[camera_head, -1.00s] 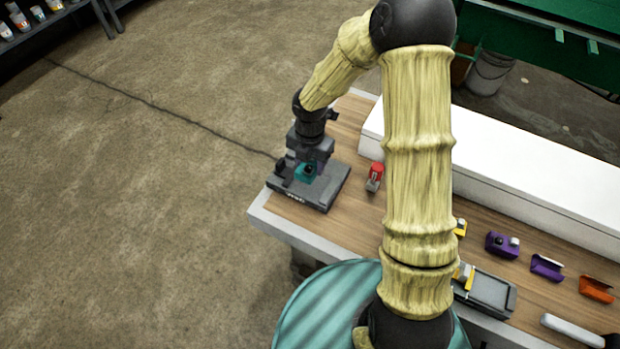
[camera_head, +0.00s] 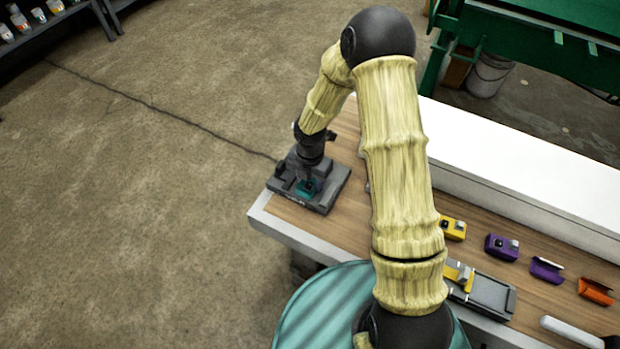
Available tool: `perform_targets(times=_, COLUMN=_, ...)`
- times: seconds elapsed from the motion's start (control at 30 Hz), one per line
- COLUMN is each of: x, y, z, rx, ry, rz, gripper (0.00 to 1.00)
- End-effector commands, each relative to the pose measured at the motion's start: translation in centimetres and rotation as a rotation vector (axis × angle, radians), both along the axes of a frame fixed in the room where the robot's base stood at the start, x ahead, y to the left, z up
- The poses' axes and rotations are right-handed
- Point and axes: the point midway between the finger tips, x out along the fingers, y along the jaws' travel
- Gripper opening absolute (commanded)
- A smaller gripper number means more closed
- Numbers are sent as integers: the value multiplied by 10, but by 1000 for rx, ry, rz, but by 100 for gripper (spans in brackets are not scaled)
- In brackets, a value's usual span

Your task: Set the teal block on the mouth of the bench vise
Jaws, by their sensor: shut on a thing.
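A dark grey fixture that looks like the bench vise (camera_head: 325,201) sits on the far left end of the wooden bench. The teal block (camera_head: 304,190) shows low over the middle of the vise, under the end of my arm. My gripper (camera_head: 310,182) points down there and is shut on the teal block. The fingers are small and dark, and my wrist covers part of the block and of the vise behind it. I cannot tell whether the block touches the vise mouth.
On the bench (camera_head: 262,218) to the right are a yellow piece (camera_head: 453,228), a purple block (camera_head: 501,247), a purple holder (camera_head: 546,268), an orange holder (camera_head: 597,291) and a grey-and-yellow fixture (camera_head: 490,293). A long white box (camera_head: 520,175) runs along the bench's back. Open floor lies left.

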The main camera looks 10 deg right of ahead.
Motion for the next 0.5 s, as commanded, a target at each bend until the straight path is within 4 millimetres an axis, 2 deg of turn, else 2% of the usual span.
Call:
perform_targets(times=0.2, x=0, y=0, z=-3, rx=1, ry=-1, rz=0, gripper=10)
perform_targets(times=0.23, x=0, y=0, z=-3, rx=0, ry=0, rz=0, gripper=49)
perform_targets(times=0.3, x=0, y=0, z=-2, rx=0, ry=0, rz=0, gripper=63)
perform_targets(times=0.33, x=0, y=0, z=-2, rx=0, ry=0, rz=0, gripper=67)
perform_targets(times=0.5, x=0, y=0, z=-2, rx=0, ry=0, rz=0, gripper=67)
